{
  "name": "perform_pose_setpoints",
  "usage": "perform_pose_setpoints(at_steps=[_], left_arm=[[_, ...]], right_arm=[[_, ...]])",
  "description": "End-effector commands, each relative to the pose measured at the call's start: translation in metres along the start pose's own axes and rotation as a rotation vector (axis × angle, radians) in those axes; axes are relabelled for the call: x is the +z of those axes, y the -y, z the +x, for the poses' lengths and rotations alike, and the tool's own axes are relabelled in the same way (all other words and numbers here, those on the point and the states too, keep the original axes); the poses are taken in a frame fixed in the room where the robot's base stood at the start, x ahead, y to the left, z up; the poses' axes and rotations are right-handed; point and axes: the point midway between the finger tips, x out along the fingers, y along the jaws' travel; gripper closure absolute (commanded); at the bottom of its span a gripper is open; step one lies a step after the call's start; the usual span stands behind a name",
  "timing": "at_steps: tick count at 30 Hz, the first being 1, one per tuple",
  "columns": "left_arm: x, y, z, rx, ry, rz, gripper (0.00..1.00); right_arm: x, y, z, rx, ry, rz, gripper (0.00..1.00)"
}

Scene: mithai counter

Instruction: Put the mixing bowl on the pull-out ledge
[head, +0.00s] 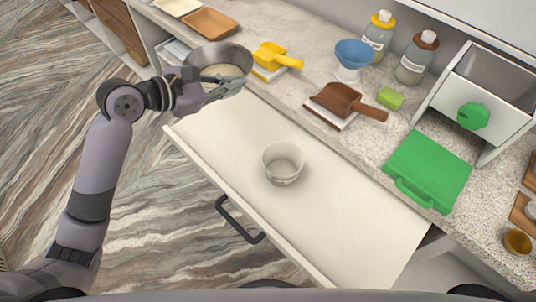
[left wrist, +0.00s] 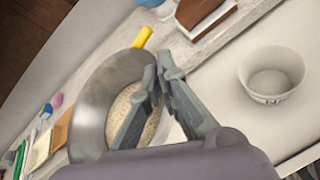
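The metal mixing bowl (head: 232,52), with pale grainy contents, is at the upper left of the head view, by the counter's front edge. In the left wrist view the bowl (left wrist: 92,98) fills the left middle. My left gripper (head: 232,88) is at the bowl's near rim. In the left wrist view its fingers (left wrist: 160,75) straddle the rim, one inside and one outside, closed close together on the wall. Whether the bowl touches the counter is hidden. The white pull-out ledge (head: 330,215) is drawn out below the counter. My right gripper is not in view.
A white tub (head: 283,163) stands mid-ledge, with bare room on both sides. The ledge has a dark handle (head: 238,220). On the counter are a yellow scoop (head: 275,57), a brown scoop (head: 345,102), a blue bowl (head: 353,53) and a green case (head: 428,168).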

Motion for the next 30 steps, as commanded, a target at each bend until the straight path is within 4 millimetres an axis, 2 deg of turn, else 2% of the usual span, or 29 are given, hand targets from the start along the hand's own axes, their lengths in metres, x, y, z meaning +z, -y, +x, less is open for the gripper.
perform_pose_setpoints(at_steps=[1, 6, 13, 30], left_arm=[[-0.013, 0.006, 0.005, -0.003, -0.004, -0.006, 1.0], [-0.053, 0.023, 0.022, -0.004, -0.004, -0.007, 1.0], [-0.102, 0.044, 0.043, -0.002, -0.003, -0.005, 1.0], [-0.157, 0.067, 0.067, 0.001, 0.0, -0.001, 1.0]], right_arm=[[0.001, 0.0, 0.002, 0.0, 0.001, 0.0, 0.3], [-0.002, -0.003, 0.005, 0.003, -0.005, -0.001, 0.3], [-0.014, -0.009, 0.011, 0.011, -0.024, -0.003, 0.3], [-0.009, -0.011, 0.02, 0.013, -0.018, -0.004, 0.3]])
